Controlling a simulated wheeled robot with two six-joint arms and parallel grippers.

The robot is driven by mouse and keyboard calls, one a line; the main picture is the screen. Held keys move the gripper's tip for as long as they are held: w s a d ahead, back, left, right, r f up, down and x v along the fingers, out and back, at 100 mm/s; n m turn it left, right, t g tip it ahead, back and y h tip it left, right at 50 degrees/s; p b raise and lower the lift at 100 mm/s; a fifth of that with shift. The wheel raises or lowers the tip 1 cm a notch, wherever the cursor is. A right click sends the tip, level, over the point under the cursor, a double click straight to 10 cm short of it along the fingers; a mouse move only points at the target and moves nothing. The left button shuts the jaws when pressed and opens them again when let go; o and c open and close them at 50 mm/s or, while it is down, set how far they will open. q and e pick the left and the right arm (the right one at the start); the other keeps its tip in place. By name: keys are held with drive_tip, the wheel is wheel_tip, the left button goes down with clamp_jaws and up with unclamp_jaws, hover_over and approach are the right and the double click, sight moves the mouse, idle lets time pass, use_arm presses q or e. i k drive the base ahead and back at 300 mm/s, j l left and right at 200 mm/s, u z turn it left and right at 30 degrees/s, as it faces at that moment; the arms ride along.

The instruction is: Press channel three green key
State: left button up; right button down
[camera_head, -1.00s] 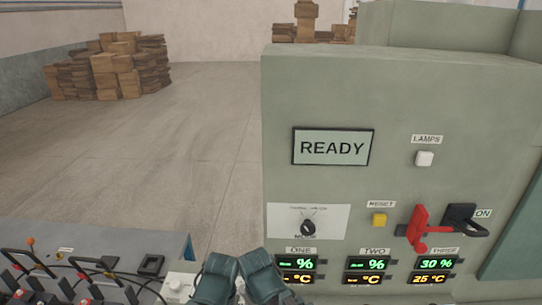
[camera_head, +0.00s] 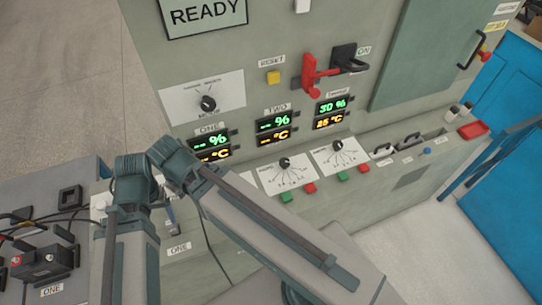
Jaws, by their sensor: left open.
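The channel three green key (camera_head: 342,177) is on the sloping lower panel, beneath the right dial (camera_head: 338,145) and to the left of a red key (camera_head: 363,168). The display labelled THREE (camera_head: 332,113) above it reads 30 % and 25 °C. Another green key (camera_head: 285,197) and red key (camera_head: 309,187) lie to its left. My left arm (camera_head: 265,222) bends in front of the panel, its forearm slanting to the lower right, apart from the channel three key in the picture. My left gripper is open at the bottom edge, mostly hidden or cut off. My right gripper is out of view.
The READY screen (camera_head: 206,14), yellow RESET button (camera_head: 273,77), red lever (camera_head: 311,77) and mode knob (camera_head: 208,103) are higher on the cabinet. A blue structure (camera_head: 500,150) stands at the right. Cables are at left.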

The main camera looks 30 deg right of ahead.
sight(343, 175)
drive_tip(key=k+l+z, duration=0.15)
drive_tip(key=z, duration=0.3)
drive_tip(key=k+l+z, duration=0.15)
drive_tip(key=l+z, duration=0.3)
drive_tip(key=k+l+z, duration=0.1)
drive_tip(key=z, duration=0.4)
drive_tip(key=i+l, duration=0.05)
drive_tip(key=l, duration=0.05)
